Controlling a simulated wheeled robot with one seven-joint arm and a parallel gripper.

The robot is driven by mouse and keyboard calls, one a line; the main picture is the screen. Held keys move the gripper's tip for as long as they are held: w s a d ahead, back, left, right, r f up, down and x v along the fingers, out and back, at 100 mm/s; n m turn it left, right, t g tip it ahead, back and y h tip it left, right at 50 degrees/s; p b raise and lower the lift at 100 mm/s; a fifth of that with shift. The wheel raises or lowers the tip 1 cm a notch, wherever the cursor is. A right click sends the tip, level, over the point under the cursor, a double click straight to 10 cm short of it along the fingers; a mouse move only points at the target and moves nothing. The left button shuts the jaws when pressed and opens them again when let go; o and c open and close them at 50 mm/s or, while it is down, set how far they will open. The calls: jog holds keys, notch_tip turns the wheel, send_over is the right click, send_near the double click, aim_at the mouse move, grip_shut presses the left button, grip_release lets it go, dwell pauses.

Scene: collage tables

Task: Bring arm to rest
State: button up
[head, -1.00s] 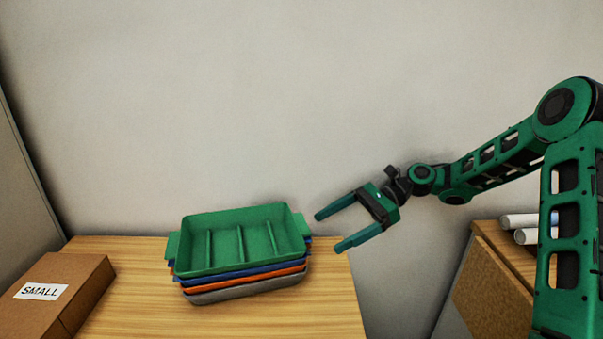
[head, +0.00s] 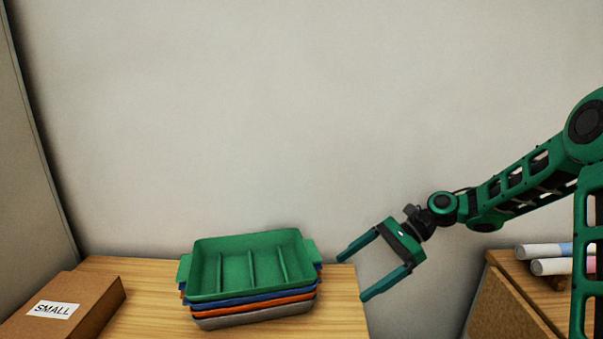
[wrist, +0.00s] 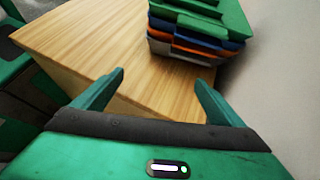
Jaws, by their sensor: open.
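My gripper (head: 353,274) is open and empty, with its two fingers spread wide. In the head view it hangs in front of the wall, to the right of the stacked trays and by the table's right end. It also shows in the wrist view (wrist: 160,84), its fingers pointing toward the wooden table (wrist: 95,45). My arm reaches in from the right side of the head view.
A stack of trays, green (head: 250,262) on top, with blue, orange and grey below, stands on the table (head: 150,310). A brown box labelled SMALL (head: 95,295) lies at left. White rolls (head: 545,250) lie on a wooden surface at right.

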jog(key=s+d+r+n+t+h, duration=0.1)
jog(key=s+d+n+h, duration=0.1)
jog(key=s+d+h, duration=0.5)
jog(key=s+d+r+n+t+h, duration=0.1)
jog(key=s+d+n, duration=0.3)
jog(key=d, duration=0.6)
jog(key=s+d+r+h, duration=0.1)
jog(key=s+d, duration=0.4)
jog(key=s, duration=0.4)
jog(key=s+d+r+n+h, duration=0.1)
jog(key=s+d, duration=0.3)
jog(key=s, duration=0.6)
jog(key=shift+s+d+r+n+t+h, duration=0.15)
jog(key=shift+s+d+n+t+h, duration=0.15)
jog(key=shift+d+t+h, duration=0.1)
